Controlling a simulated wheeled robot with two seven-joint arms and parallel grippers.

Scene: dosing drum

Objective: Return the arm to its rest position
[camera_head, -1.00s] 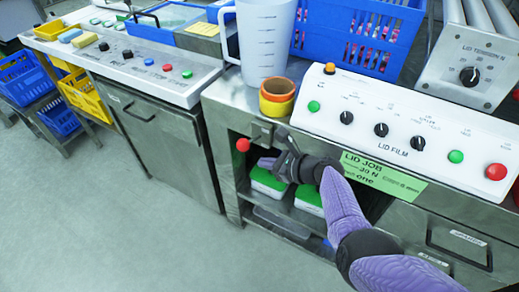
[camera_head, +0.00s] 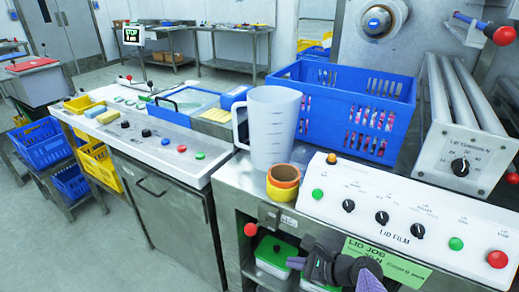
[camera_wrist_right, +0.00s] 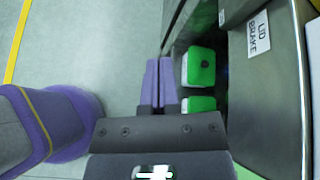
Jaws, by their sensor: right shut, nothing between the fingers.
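My right gripper (camera_head: 294,263) shows at the bottom of the head view, in front of the open shelf under the lid film panel (camera_head: 395,215). Its purple fingers (camera_wrist_right: 160,82) are together and empty in the right wrist view. The fingers are beside the green-lidded boxes (camera_wrist_right: 198,68) on the shelf; I cannot tell the exact gap. My right forearm leaves the head view at the bottom edge. My left arm and gripper are in neither view.
A red knob (camera_head: 251,230) sticks out near the gripper. A green job card (camera_head: 385,262) hangs from the panel front. A clear jug (camera_head: 272,128), tape rolls (camera_head: 284,180) and a blue crate (camera_head: 340,104) stand on the counter.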

